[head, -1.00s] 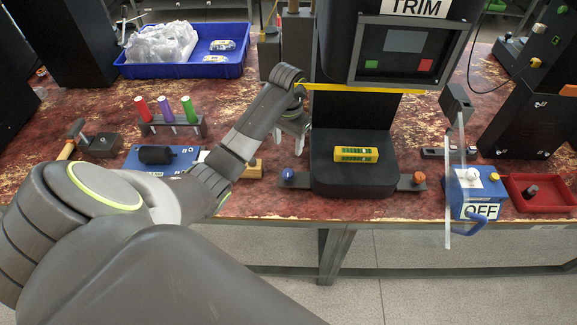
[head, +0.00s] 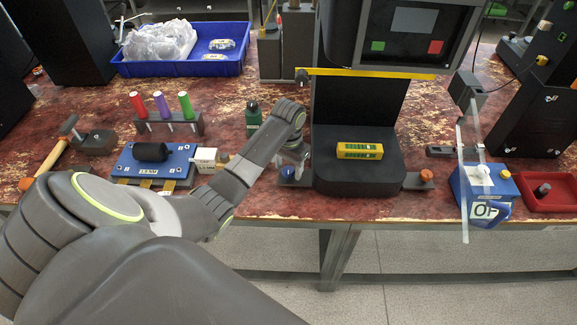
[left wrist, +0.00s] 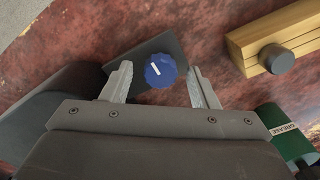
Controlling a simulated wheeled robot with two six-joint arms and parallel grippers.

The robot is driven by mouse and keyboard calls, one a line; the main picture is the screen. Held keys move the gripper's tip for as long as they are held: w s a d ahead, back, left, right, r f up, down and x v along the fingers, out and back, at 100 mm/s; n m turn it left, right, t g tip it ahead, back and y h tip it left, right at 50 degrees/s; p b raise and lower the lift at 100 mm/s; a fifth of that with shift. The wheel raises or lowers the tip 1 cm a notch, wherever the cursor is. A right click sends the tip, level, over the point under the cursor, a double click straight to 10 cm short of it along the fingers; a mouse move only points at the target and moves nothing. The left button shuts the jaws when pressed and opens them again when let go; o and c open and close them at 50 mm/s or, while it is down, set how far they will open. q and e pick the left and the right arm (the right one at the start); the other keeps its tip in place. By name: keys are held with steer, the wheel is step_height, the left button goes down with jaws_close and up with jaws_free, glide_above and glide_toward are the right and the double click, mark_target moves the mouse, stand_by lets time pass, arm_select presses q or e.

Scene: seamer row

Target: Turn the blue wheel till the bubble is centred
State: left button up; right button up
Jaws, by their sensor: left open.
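The blue wheel (head: 288,172) sits on the left end of the grey bar at the base of the dark machine, partly hidden by my gripper. In the left wrist view the knurled blue wheel (left wrist: 160,71) has a white mark and shows between the fingertips, with a gap on both sides. My left gripper (head: 293,164) is open above and around it; its fingers also show in the left wrist view (left wrist: 159,81). The yellow level (head: 359,151) with green vials lies on the machine's black base; its bubble is too small to make out. My right gripper is not in view.
An orange wheel (head: 426,176) is on the bar's right end. A green grease bottle (head: 253,118) stands behind my left forearm. A wooden block with a dark knob (left wrist: 278,58) lies near the wheel. A blue box (head: 484,190) and clear strip stand at right.

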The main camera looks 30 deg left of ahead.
arm_select(q)
steer(key=c, duration=1)
steer(key=shift+o, duration=0.2)
